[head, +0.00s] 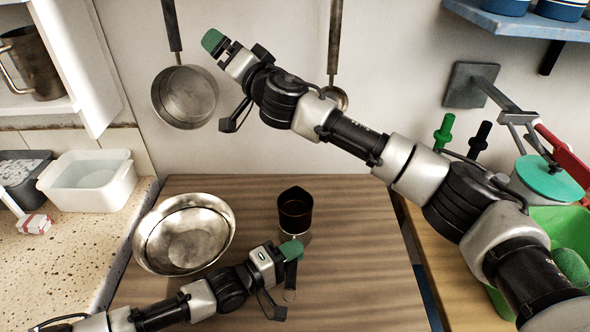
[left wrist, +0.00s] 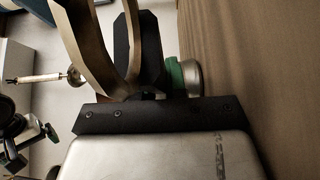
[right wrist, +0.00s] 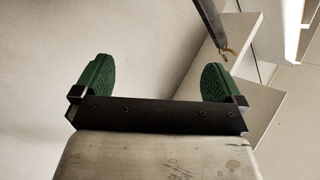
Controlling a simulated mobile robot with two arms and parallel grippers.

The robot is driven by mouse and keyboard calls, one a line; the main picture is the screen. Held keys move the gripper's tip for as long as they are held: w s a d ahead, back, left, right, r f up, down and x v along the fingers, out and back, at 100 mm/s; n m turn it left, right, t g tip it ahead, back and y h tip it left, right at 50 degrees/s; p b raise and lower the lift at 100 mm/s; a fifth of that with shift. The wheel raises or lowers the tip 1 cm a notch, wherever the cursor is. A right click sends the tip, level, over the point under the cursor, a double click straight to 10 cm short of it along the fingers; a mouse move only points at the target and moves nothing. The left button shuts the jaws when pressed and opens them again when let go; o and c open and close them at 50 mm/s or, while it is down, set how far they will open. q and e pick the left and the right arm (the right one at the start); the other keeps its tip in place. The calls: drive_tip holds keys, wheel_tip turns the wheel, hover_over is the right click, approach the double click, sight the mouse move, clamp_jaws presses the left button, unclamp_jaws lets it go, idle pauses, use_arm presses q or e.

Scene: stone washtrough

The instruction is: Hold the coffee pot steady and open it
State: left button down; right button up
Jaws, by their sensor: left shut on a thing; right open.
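The coffee pot (head: 295,205) stands upright on the wooden table, with a dark top and a metal lower part. I cannot tell whether its lid is open. My left gripper (head: 288,251) is shut on its handle (head: 291,275) from the near side. In the left wrist view, a curved tan strip (left wrist: 92,45), likely the handle, passes close to the camera, and a metal part of the pot (left wrist: 194,78) shows behind a green pad. My right gripper (head: 214,43) is raised by the wall, far above the pot. It is open and empty in the right wrist view (right wrist: 157,82).
A metal bowl (head: 185,234) stands left of the pot. A pan (head: 184,97) and a ladle (head: 336,97) hang on the wall behind. A white tub (head: 88,182) is on the left counter, and a green basin (head: 562,225) on the right. The table (head: 365,250) is clear right of the pot.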

use_arm(q)
drive_tip(key=shift+r, duration=0.1)
use_arm(e)
drive_tip(key=w+d+f+m+t+h, duration=0.1)
drive_tip(key=w+d+f+m+h, duration=0.2)
drive_tip(key=m+h, duration=0.35)
drive_tip(key=m+g+h, duration=0.7)
drive_tip(key=m+g, duration=0.4)
drive_tip(key=g, duration=0.5)
approach(295, 212)
drive_tip(key=shift+y, duration=0.25)
drive_tip(key=f, duration=0.9)
drive_tip(key=shift+w+d, duration=0.15)
drive_tip(key=shift+d, duration=0.1)
